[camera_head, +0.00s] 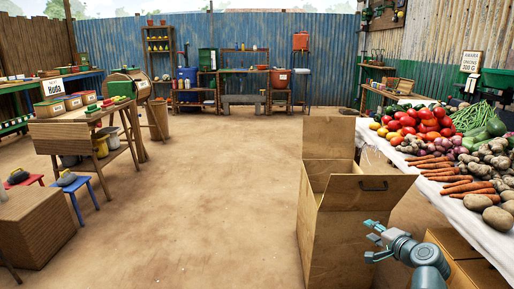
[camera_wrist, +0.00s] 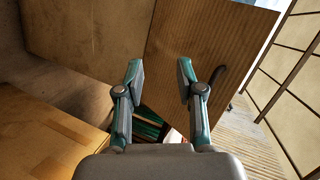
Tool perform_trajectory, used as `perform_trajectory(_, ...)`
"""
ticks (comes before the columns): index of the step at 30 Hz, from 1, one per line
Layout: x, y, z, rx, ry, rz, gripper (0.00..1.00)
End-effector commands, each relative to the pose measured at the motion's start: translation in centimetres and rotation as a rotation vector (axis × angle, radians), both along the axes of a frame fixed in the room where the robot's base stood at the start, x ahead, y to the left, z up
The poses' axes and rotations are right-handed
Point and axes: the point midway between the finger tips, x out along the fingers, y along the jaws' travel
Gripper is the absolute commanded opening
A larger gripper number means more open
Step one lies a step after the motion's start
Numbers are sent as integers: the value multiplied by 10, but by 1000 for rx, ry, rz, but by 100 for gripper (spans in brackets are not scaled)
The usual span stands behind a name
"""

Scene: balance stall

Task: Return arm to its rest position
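My gripper (camera_head: 376,241) is at the lower right of the head view, beside the front of a tall open-topped wooden box. In the wrist view my gripper (camera_wrist: 160,75) has its two fingers apart with nothing between them. The wooden box (camera_head: 335,240) stands on the dirt floor with its back flap raised. Its front panel (camera_head: 372,187) leans outward and has a dark handle, which also shows in the wrist view (camera_wrist: 217,76). Whether the fingers touch the box, I cannot tell.
A vegetable table (camera_head: 385,152) with a white cloth stands at the right, close to my arm. A cardboard box (camera_head: 468,262) sits under it. A wooden table (camera_head: 95,118) and a blue stool (camera_head: 75,182) stand at the left. The middle floor is clear.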

Motion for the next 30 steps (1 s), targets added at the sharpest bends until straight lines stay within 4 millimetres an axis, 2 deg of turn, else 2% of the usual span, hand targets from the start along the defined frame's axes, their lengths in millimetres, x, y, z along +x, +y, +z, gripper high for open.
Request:
perform_trajectory(1,-6,13,-34,-38,95,68,37)
perform_trajectory(6,-39,62,-137,-133,404,309,37)
perform_trajectory(8,-56,78,-172,-155,513,396,37)
perform_trajectory(12,-107,116,-244,-193,764,604,37)
perform_trajectory(15,-147,138,-284,-211,932,743,37)
perform_trajectory(21,-227,171,-341,-233,1239,988,37)
perform_trajectory(27,-296,194,-377,-259,1497,1179,37)
perform_trajectory(30,-320,203,-391,-275,1581,1238,37)
